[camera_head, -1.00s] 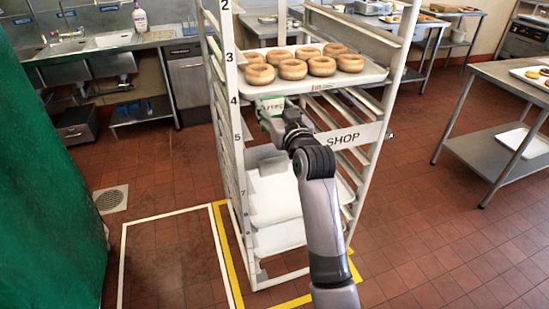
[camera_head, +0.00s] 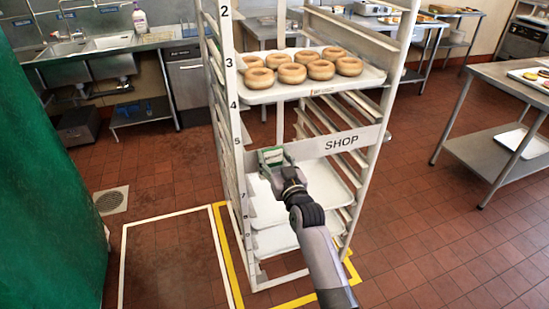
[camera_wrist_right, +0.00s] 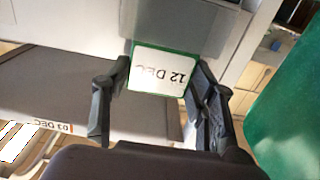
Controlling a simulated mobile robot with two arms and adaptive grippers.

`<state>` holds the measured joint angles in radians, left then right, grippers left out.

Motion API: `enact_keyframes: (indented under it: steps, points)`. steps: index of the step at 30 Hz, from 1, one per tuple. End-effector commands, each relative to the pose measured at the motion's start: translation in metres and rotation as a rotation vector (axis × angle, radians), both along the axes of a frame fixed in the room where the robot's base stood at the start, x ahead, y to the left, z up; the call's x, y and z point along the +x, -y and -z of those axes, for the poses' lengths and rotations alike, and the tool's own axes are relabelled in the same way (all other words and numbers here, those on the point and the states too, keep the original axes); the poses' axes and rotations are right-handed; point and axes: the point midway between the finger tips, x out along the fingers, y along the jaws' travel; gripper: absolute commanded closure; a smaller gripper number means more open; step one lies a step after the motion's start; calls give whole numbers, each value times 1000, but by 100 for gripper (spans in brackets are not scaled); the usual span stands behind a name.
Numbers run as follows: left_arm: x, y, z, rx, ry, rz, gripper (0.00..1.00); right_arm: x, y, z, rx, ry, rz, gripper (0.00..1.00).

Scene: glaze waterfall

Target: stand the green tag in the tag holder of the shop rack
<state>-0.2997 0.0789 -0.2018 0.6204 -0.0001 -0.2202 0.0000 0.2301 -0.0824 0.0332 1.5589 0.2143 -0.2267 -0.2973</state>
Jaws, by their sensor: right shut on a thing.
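The green tag (camera_head: 270,155) is in my right gripper (camera_head: 277,166), at the left part of the shop rack's (camera_head: 376,150) SHOP panel (camera_head: 343,142). In the right wrist view the green tag (camera_wrist_right: 160,68) has a white face reading "12 DEC", upside down, between the two dark fingers of my right gripper (camera_wrist_right: 158,92). The tag's far edge lies against or just in front of a grey pocket-like plate on a pale bar, probably the tag holder (camera_wrist_right: 205,30). I cannot tell whether the tag is inside it. My left gripper is not in view.
A tray (camera_head: 290,92) of several doughnuts sits on the rack above the panel. White trays sit lower in the rack. A green curtain-like surface (camera_head: 45,190) stands at the left, and a steel table (camera_head: 500,150) at the right. Floor markings surround the rack.

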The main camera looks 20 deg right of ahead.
Motion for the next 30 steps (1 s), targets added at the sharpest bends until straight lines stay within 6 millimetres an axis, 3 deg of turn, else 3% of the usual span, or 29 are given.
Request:
enact_keyframes:
  steps: [7, 8, 16, 27, 30]
  points:
    - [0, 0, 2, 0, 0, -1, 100, 0, 0, 3, 0, 0, 0, 73]
    - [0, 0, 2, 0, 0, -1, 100, 0, 0, 3, 0, 0, 0, 47]
    - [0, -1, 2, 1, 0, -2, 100, 0, 0, 2, 0, -1, 0, 29]
    - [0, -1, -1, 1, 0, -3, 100, 0, 0, -2, 1, 1, 0, 28]
    - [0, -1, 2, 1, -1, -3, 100, -9, 0, 1, 0, -1, 0, 28]
